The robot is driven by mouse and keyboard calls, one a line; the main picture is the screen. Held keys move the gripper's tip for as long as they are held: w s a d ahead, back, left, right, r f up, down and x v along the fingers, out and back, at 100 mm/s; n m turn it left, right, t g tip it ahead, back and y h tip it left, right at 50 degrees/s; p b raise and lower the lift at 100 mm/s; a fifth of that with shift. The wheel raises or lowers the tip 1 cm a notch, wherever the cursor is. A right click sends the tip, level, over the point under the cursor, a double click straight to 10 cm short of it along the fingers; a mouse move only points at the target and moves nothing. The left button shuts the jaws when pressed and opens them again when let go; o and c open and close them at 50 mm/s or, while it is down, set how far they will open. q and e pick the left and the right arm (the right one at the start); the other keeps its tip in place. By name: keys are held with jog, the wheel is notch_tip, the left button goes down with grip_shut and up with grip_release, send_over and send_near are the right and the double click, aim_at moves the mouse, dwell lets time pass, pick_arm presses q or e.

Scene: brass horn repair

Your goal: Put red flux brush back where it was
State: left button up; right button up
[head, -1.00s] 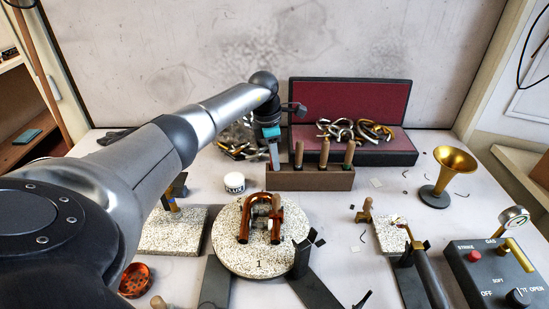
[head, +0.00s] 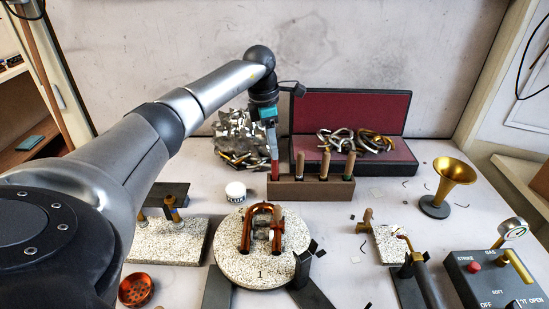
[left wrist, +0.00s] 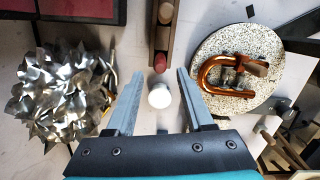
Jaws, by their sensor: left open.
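The red flux brush (head: 274,168) stands upright at the left end of the brown brush rack (head: 310,190). Its red end also shows in the left wrist view (left wrist: 160,62), at the near end of the rack. Three wooden handles stand to its right in the rack. My left gripper (head: 272,148) is above the red brush, pointing down. In the left wrist view its fingers (left wrist: 160,74) are spread apart with nothing between them gripped. The brush's lower part is hidden in the rack. My right gripper is out of view.
A white jar (head: 235,190) stands left of the rack. Shiny metal scraps (head: 238,135) lie behind it. An open red-lined case (head: 350,105) stands behind the rack. A round speckled board (head: 225,265) with a copper bend (head: 246,235) is in front.

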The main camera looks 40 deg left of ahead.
pick_arm(q)
jog(key=shift+s+a+r, duration=0.1)
jog(key=shift+r, duration=0.85)
jog(key=shift+s+a+r, duration=0.1)
jog(key=shift+r, duration=0.85)
